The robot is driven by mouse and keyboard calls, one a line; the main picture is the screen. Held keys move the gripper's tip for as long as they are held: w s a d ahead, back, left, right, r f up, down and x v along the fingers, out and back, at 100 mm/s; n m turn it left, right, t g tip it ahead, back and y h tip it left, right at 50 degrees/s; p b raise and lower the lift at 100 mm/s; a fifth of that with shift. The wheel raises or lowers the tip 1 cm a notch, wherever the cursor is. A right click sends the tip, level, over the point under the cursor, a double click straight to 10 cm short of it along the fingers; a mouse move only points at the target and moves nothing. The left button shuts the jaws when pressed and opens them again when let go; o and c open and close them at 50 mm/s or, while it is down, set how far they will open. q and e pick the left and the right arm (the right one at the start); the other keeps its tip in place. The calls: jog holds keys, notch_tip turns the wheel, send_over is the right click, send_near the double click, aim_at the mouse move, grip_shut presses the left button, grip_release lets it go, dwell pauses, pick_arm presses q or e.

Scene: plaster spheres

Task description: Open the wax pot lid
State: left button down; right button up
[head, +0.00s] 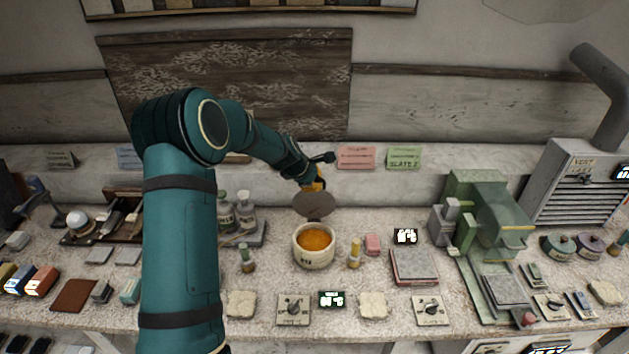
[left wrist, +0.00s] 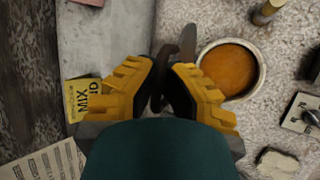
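The wax pot (head: 314,259) is a round cream pot on the bench, open at the top with orange wax inside. It also shows in the left wrist view (left wrist: 228,68). Its dark grey-brown lid (head: 315,205) stands tilted up at the pot's back rim, and the left wrist view shows it nearly edge-on (left wrist: 188,42). My left gripper (head: 318,186), with yellow fingers, is behind the raised lid. In the left wrist view the fingers (left wrist: 164,74) are on both sides of a dark part at the lid; whether they press on it is unclear. My right gripper is out of view.
Glass bottles (head: 245,212) stand to the left. A green machine (head: 485,225) is at the right. A low ledge and wall rise behind.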

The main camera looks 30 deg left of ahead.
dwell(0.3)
pick_arm(q)
jog(key=c, duration=1.1)
grip_release()
jog(key=shift+o, duration=0.2)
jog(key=d+v, duration=0.1)
jog(key=v, duration=1.1)
jog(key=shift+a, duration=0.45)
